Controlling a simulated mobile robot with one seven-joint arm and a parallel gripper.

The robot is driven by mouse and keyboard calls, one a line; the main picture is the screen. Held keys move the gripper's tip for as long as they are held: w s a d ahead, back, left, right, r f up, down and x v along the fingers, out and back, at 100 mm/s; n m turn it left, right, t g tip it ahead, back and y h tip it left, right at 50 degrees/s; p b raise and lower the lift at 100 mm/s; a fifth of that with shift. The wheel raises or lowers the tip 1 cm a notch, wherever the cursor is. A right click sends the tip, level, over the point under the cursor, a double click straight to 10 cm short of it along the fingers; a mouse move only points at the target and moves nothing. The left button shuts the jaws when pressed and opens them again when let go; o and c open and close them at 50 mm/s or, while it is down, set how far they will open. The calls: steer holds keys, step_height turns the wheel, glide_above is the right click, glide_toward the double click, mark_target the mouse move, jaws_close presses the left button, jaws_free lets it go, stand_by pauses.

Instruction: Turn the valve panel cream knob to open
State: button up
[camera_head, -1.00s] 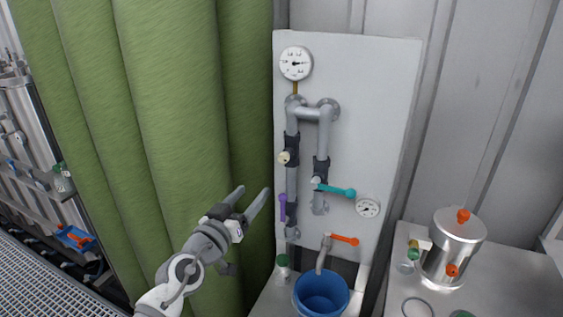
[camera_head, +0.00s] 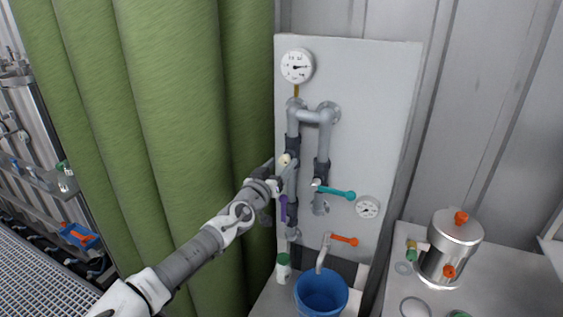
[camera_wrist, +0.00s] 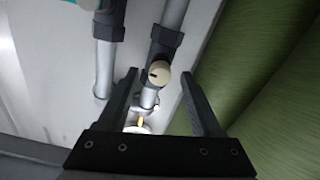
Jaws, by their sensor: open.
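The cream knob (camera_head: 284,160) sits on a dark valve body on the left pipe of the white valve panel (camera_head: 375,110). In the wrist view the round cream knob (camera_wrist: 159,73), with a dark mark on its face, lies between and a little beyond the tips of my open fingers. My gripper (camera_head: 282,168) is at the panel close to the knob, its fingers on either side of it. It also shows in the wrist view (camera_wrist: 160,82), open and empty. I cannot tell whether either finger touches the knob.
A purple lever (camera_head: 283,208) is just below my gripper, and a teal lever (camera_head: 337,192) is to the right. An orange lever (camera_head: 344,240) hangs above a blue bucket (camera_head: 321,293). Green curtains (camera_head: 170,120) stand close on the left.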

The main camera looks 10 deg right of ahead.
steer(key=shift+w+d, duration=0.3)
steer(key=shift+w, duration=0.1)
jaws_close()
